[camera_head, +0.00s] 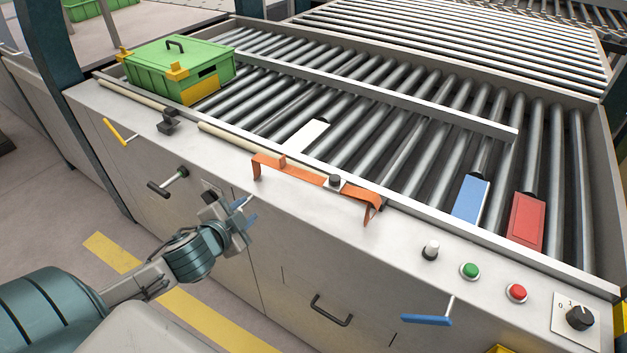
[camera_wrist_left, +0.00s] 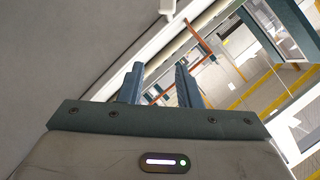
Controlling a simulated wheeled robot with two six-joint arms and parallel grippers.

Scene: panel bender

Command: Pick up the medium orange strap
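The orange strap (camera_head: 291,170) lies along the front ledge of the roller machine, with its ends bent down. A small black knob (camera_head: 335,181) stands at its middle. I see only one orange strap, so I cannot compare sizes. My left gripper (camera_head: 249,209) is in front of the machine's front panel, to the left of and below the strap, and apart from it. Its two fingers also show in the left wrist view (camera_wrist_left: 159,84), spread with nothing between them. My right gripper is in neither view.
A green crate (camera_head: 150,72) sits at the back left of the rollers. Blue (camera_head: 471,199) and red (camera_head: 527,220) blocks lie on the right. A black lever (camera_head: 165,184), a yellow handle (camera_head: 115,132), a blue handle (camera_head: 427,320) and buttons (camera_head: 469,270) stick out along the front.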

